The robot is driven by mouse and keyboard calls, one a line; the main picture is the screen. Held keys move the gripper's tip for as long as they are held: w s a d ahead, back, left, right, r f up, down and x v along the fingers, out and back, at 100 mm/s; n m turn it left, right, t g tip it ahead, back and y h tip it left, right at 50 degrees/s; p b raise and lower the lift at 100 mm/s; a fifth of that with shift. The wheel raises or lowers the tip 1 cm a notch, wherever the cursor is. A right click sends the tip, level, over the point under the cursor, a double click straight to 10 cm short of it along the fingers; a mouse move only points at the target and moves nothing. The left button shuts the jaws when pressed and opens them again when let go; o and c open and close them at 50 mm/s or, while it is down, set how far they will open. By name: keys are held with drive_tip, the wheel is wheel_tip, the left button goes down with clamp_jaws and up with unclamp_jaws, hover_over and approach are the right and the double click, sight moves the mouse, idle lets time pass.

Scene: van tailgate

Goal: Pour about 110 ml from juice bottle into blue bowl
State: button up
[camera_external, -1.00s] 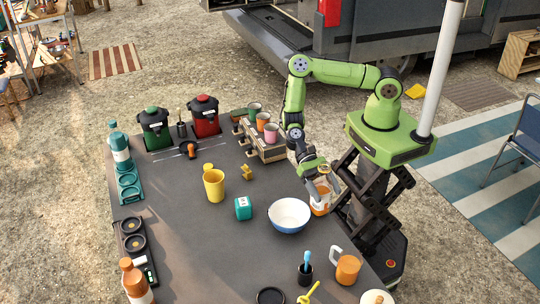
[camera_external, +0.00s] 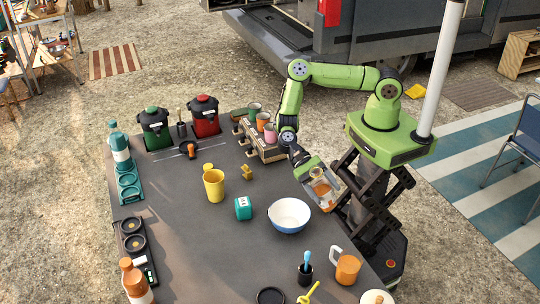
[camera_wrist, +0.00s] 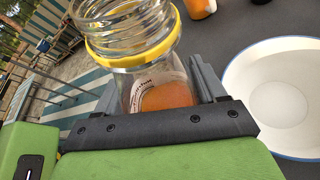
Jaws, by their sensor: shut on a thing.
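The juice bottle is a clear jar (camera_external: 323,190) with orange juice low inside and a yellow ring at its neck. In the wrist view the bottle (camera_wrist: 155,70) stands between my fingers, its open mouth toward the top of the picture. My gripper (camera_external: 322,184) is shut on the bottle, near the table's right edge. The bottle is tilted. The blue bowl (camera_external: 289,215) is white inside and blue outside, on the table to the lower left of my gripper. In the wrist view the bowl (camera_wrist: 278,100) is at the right; its visible inside looks empty.
An orange mug (camera_external: 347,269) and a black holder (camera_external: 305,273) stand in front. A rack with cups (camera_external: 262,145) is behind.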

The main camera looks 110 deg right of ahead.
drive_tip(key=m+b, duration=0.1)
drive_tip(key=f+m+g+b, duration=0.1)
drive_tip(key=shift+w+g+b, duration=0.3)
drive_tip(key=shift+w+b, duration=0.05)
drive_tip(key=shift+w, duration=0.05)
drive_tip(key=shift+s+f+m+g+y+b, duration=0.15)
drive_tip(key=shift+f+m+g+y+b, duration=0.15)
drive_tip(key=shift+m+g+b, duration=0.35)
drive_tip(key=shift+s+r+m+b, duration=0.35)
drive_tip(key=shift+r+m+b, duration=0.1)
drive_tip(key=shift+m, duration=0.3)
drive_tip(key=shift+s+f+m+b, duration=0.1)
drive_tip(key=shift+f+m+b, duration=0.2)
drive_tip(key=shift+f+b, duration=0.25)
drive_tip(key=shift+s+f+m+g+y+b, duration=0.15)
drive_tip(key=shift+f+m+g+y+b, duration=0.2)
drive_tip(key=shift+g+b, duration=0.35)
drive_tip(key=shift+s+r+m+b, duration=0.1)
drive_tip(key=shift+r+m+b, duration=0.3)
drive_tip(key=shift+m+b, duration=0.15)
drive_tip(key=shift+r, duration=0.25)
drive_tip(key=shift+w+r+m+p, duration=0.25)
drive_tip(key=shift+r+m+p, duration=0.2)
drive_tip(key=shift+p, duration=0.65)
drive_tip(key=shift+w+m+g+y+p, duration=0.25)
drive_tip(key=shift+w+m+y+p, duration=0.15)
drive_tip(key=shift+p, duration=0.25)
